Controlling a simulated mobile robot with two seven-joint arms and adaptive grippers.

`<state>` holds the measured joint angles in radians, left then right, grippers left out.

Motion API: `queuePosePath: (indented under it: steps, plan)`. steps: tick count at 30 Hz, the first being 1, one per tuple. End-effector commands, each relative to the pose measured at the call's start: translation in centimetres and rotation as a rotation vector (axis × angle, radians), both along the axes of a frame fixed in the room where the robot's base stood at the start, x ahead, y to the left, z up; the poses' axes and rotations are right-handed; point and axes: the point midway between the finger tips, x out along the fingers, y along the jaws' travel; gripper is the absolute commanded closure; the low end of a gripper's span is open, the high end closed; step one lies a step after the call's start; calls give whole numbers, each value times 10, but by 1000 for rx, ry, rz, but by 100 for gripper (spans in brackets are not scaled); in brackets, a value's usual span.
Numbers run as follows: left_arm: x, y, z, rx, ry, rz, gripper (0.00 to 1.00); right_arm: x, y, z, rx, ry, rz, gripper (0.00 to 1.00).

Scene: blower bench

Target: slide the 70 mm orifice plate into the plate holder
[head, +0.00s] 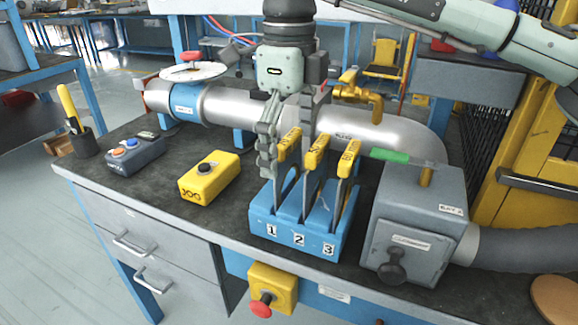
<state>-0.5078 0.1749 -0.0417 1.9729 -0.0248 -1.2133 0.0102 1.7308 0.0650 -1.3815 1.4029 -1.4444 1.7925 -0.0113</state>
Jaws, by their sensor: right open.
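A blue rack (318,238) with slots marked 1, 2 and 3 stands on the bench. It holds three grey plates upright, each with a yellow handle: slot 1 (289,143), slot 2 (316,153) and slot 3 (348,160). The handle markings are too small to read, so I cannot tell which is the 70 mm plate. My right gripper (290,160) is open, pointing down at the slot 1 and 2 handles; one finger is left of the slot 1 handle, the other is partly hidden behind the handles. A blue collar (187,104) on the pipe may be the plate holder. My left gripper is not in view.
A silver pipe (240,112) runs behind the rack, with a brass valve (358,92). A grey blower box (415,215) with a green lever stands close right.

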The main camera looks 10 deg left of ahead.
Motion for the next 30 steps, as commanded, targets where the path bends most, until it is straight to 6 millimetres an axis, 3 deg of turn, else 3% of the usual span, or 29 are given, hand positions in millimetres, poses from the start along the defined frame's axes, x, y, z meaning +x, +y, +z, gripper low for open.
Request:
queuePosePath:
  steps: [6, 14, 27, 30]
  plan:
    - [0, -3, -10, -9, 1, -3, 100, -1, 1, -33, 1, 3, 0, 0]
    - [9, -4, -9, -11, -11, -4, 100, -1, 1, -37, 0, 1, -1, 1]
    - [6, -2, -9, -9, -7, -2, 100, -1, 1, -37, 0, 1, -1, 56]
    - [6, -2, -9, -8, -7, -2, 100, 0, 1, -36, 1, 1, 0, 56]
